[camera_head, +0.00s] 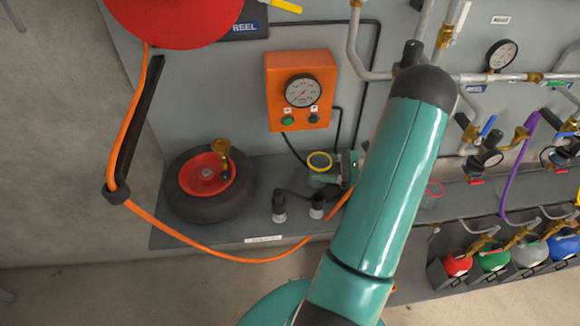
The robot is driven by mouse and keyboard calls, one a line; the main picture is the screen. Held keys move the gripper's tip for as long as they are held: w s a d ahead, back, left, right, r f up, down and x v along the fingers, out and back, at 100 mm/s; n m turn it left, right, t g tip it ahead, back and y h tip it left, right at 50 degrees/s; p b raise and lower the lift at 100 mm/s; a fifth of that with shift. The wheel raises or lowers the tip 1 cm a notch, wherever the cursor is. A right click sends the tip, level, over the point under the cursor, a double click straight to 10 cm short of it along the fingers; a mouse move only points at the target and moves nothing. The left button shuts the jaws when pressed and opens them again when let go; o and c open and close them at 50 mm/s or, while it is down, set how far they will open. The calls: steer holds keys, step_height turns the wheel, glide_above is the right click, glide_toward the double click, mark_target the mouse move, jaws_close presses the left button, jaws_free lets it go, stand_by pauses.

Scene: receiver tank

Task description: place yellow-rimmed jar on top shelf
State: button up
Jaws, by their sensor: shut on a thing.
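The yellow-rimmed jar (319,162) shows just left of my teal arm, its round yellow rim facing up. My gripper (325,178) is small and partly hidden behind my arm. It is shut at the jar, just below the rim. The grey shelf (262,222) runs along the panel below the jar. I cannot tell whether the jar touches it or is held above it.
A black wheel with a red hub (207,180) and two small dark fittings stand on the shelf at left. An orange hose (240,259) loops in front. An orange gauge box (301,90) is behind. Several coloured cylinders stand low at right.

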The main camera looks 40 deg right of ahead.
steer(key=x, duration=0.5)
steer(key=shift+w+a, duration=0.25)
steer(key=shift+w, duration=0.05)
steer(key=x, duration=0.3)
steer(key=shift+w+a+f, duration=0.1)
steer(key=shift+f, duration=0.45)
steer(key=shift+f, duration=0.1)
steer(key=shift+f, duration=0.1)
steer(key=o, duration=1.1)
steer(key=shift+c, duration=0.2)
